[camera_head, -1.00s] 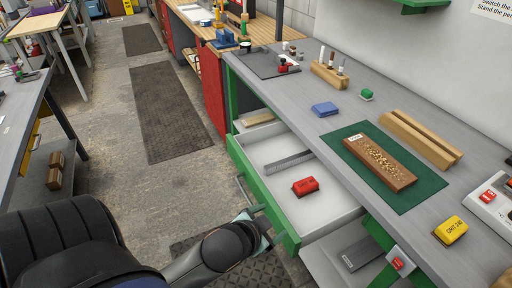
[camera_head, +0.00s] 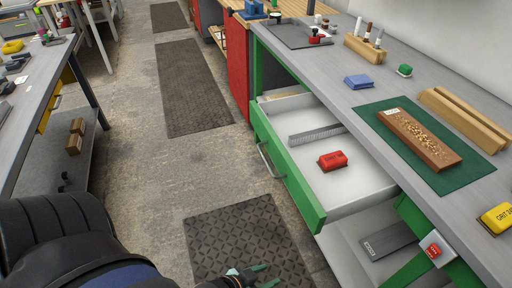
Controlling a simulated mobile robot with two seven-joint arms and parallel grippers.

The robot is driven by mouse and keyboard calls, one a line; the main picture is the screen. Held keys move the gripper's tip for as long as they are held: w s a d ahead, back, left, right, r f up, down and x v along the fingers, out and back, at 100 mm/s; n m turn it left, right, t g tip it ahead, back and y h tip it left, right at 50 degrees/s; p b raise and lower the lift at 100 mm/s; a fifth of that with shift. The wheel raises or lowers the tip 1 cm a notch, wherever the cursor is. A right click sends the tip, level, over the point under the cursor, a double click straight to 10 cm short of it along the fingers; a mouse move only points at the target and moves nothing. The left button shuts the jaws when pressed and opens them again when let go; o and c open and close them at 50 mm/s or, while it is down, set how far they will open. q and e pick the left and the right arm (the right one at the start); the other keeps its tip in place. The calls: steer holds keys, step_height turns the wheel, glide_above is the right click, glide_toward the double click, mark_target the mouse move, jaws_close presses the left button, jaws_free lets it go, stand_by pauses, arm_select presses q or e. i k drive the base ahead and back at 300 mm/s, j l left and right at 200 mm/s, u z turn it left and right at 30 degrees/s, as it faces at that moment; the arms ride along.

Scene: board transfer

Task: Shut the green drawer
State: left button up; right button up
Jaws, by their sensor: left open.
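The green drawer (camera_head: 285,172) is pulled out from under the grey bench at the right. Its green front has a metal handle (camera_head: 266,160). Inside its white tray lie a red block (camera_head: 333,161) and a grey metal ruler-like strip (camera_head: 316,134). My left gripper (camera_head: 266,277) is at the bottom edge, over the dark floor mat, below and apart from the drawer front. Its teal-tipped fingers are spread with nothing between them. The gripper is partly cut off by the frame edge. My right gripper is out of view.
The bench top (camera_head: 345,115) holds a green mat (camera_head: 468,172) with a brown board (camera_head: 418,138), a blue block (camera_head: 358,81) and a yellow block (camera_head: 497,218). A lower shelf (camera_head: 345,262) sits beneath the drawer. The floor left of the drawer is clear.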

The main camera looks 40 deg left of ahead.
mark_target(322, 199)
steer(key=i+u, duration=0.15)
steer(key=u, duration=1.15)
steer(key=i+l, duration=0.2)
steer(key=l, duration=0.2)
